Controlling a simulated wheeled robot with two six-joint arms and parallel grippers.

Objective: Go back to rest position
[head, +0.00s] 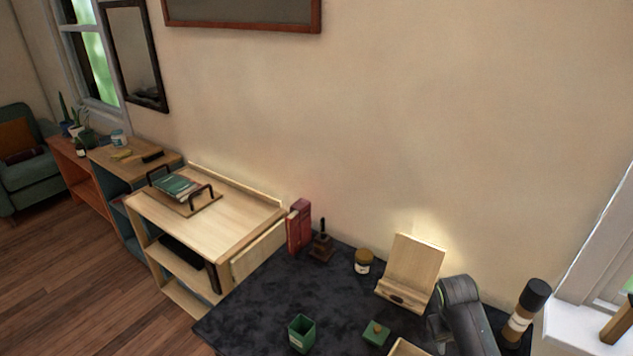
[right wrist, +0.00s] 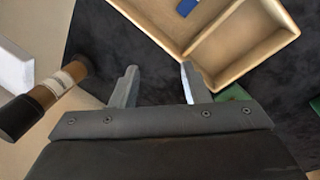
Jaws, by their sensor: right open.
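My right arm (head: 465,315) comes in at the lower right of the head view, over the dark tabletop, with its fingertips not clearly seen there. In the right wrist view my right gripper (right wrist: 158,82) is open, its two fingers apart with nothing between them. Beyond the fingers is a wooden compartment tray (right wrist: 205,48) with a small blue item (right wrist: 186,7) in it. My left gripper is in neither view.
The dark tabletop (head: 255,308) carries a wooden stand (head: 411,268), a jar (head: 363,262), a green box (head: 301,333), a green lid (head: 376,332), red books (head: 299,226) and a dark-handled stamp (head: 322,245).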

